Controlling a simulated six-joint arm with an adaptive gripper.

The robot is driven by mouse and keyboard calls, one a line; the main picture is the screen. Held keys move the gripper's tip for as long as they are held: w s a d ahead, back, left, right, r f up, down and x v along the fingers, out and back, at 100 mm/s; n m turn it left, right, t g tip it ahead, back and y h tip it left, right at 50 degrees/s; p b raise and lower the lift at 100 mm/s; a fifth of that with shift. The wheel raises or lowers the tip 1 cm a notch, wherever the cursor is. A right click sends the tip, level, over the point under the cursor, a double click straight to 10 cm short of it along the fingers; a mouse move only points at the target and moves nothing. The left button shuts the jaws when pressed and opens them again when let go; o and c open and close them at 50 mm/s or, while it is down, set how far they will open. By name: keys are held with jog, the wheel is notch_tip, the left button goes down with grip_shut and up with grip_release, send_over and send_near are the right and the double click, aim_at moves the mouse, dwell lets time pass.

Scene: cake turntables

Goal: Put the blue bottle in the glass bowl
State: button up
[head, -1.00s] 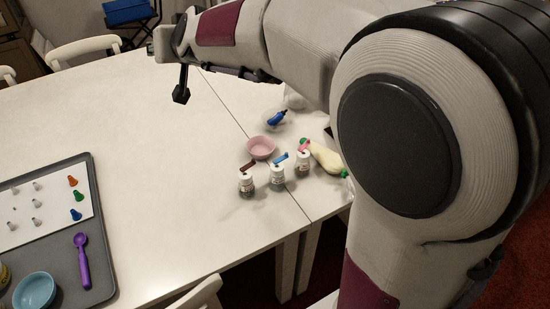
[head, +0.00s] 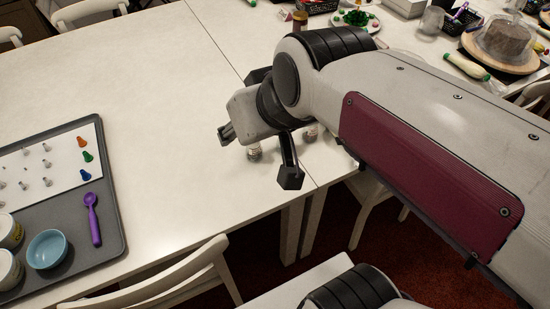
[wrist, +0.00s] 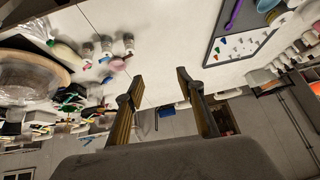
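My gripper (head: 258,156) is open and empty above the table; its spread fingers also show in the wrist view (wrist: 153,86). Several small bottles stand in a row on the table (wrist: 105,43), at the upper left of the wrist view. I cannot make out the glass bowl clearly.
A pink bowl (wrist: 117,64) sits near the bottles. A grey tray (head: 117,225) at left holds a purple scoop (head: 92,218) and a blue bowl (head: 48,249). A glass-domed cake (head: 507,40) stands at far right. The table's left middle is clear.

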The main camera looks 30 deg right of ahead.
jog(key=s+d+f+g+h, duration=0.1)
jog(key=s+f, duration=0.3)
jog(key=s, duration=0.4)
jog(key=shift+s+d+f+g, duration=0.15)
jog(key=shift+s+d+g, duration=0.25)
jog(key=shift+d, duration=0.3)
dwell(0.4)
